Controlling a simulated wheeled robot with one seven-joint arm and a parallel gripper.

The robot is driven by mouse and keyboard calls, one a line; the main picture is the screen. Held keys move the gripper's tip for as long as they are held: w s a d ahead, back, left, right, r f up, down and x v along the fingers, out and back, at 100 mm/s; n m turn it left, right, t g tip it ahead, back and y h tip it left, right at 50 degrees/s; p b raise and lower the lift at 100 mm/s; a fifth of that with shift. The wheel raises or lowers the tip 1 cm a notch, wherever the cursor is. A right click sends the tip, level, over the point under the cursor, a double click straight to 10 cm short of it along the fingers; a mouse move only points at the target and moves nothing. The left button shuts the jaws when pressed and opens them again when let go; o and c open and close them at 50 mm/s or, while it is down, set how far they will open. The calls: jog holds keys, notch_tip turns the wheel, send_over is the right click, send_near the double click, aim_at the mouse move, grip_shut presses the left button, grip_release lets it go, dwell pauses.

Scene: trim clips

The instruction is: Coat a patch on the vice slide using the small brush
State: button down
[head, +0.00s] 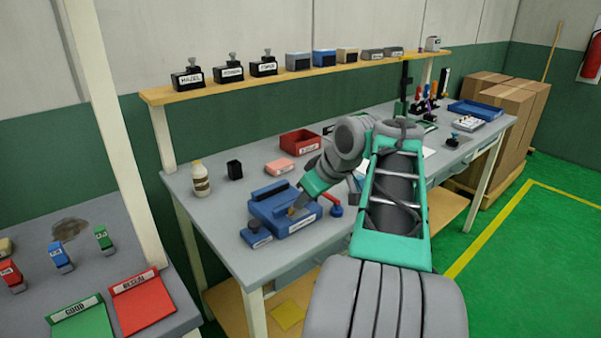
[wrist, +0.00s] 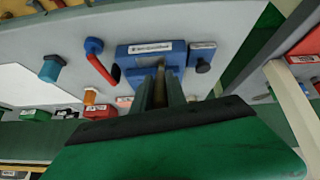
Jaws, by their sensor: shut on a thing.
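The blue vice (head: 268,208) stands near the front left of the grey bench, with a white label on its front. It also shows in the wrist view (wrist: 128,66), with a red handle (wrist: 101,70) beside it. My gripper (head: 297,208) is over the vice, pointing down at its top. In the wrist view my gripper (wrist: 160,76) is shut on a slim brownish piece, seemingly the small brush (wrist: 161,72). The brush's tip is hidden, so I cannot tell whether it touches the slide. No coated patch can be made out.
A small labelled blue block (head: 256,238) sits just left of the vice. A pink block (head: 279,166), a red bin (head: 300,142), a black cup (head: 234,170) and a bottle (head: 200,179) stand behind. A shelf (head: 215,85) runs above the bench's back.

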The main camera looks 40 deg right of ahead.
jog(key=d+p, duration=0.2)
jog(key=d, duration=0.4)
jog(key=shift+a+b, duration=1.55)
jog(key=shift+a, duration=2.15)
notch_tip(320, 180, up, 8)
jog(key=p, duration=0.7)
jog(key=shift+s+f+b, duration=0.15)
jog(key=shift+f+b, duration=0.25)
jog(key=shift+f, duration=0.1)
